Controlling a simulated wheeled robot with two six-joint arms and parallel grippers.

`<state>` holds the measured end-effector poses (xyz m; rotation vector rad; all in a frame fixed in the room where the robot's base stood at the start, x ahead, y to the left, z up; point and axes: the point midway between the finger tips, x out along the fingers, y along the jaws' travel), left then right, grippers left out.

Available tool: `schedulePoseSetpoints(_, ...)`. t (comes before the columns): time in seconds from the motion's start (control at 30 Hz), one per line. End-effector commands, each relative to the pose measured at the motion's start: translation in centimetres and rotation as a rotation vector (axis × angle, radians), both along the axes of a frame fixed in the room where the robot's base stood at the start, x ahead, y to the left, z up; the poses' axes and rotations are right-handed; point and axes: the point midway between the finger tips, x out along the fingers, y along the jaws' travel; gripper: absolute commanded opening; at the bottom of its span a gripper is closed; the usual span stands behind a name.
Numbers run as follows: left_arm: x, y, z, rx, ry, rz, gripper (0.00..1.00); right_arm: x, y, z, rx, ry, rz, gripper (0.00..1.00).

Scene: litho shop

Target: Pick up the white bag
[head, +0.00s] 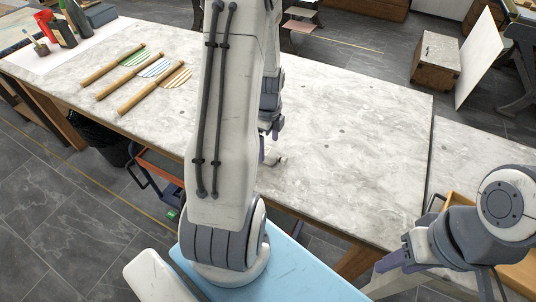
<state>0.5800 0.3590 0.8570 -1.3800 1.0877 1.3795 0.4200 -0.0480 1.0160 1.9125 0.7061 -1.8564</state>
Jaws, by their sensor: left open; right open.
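I cannot make out a white bag in the head view. My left arm stands across the middle of the view and hides part of the table behind it. My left gripper (270,152) is partly hidden behind that arm, over the grey-white marbled table (350,150). It is open, and nothing shows held in it. My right gripper (391,260) is at the lower right, beside the table's near edge. It is open and appears empty.
Several wooden-handled tools (125,80) lie at the table's left, near bottles (62,30) on a white sheet. A black bag-lined bin (102,138) is under the table. A wooden box (436,65) stands on the floor behind. The table's right part is clear.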

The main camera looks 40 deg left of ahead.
Motion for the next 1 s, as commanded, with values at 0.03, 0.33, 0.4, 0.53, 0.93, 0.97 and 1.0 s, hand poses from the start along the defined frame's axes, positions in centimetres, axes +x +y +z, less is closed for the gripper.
schedulePoseSetpoints(0.03,0.0,-0.1,-0.8,-0.003,0.005,0.0,1.0,0.0,0.0,0.2,0.0,0.0,0.0,0.45)
schedulePoseSetpoints(0.33,0.2,0.0,-4.2,0.0,0.002,0.001,1.0,0.0,0.0,0.3,0.0,0.0,0.0,0.45)
schedulePoseSetpoints(0.4,0.2,0.0,-4.3,0.0,0.0,0.001,1.0,0.0,0.0,0.3,0.0,0.0,0.0,0.45)
schedulePoseSetpoints(0.53,0.2,0.0,-4.3,0.0,0.0,0.001,1.0,0.0,0.0,0.3,0.0,0.0,0.0,0.45)
schedulePoseSetpoints(0.93,0.2,0.0,-4.2,0.0,0.0,0.001,0.07,0.0,0.0,0.3,0.0,0.0,0.0,0.45)
schedulePoseSetpoints(0.97,0.2,0.0,-4.2,0.0,0.0,0.001,0.07,0.0,0.0,0.3,0.0,0.0,0.0,0.45)
schedulePoseSetpoints(1.0,0.2,0.1,-4.1,0.0,0.0,0.001,0.07,0.0,0.0,0.3,0.0,0.0,0.0,0.45)
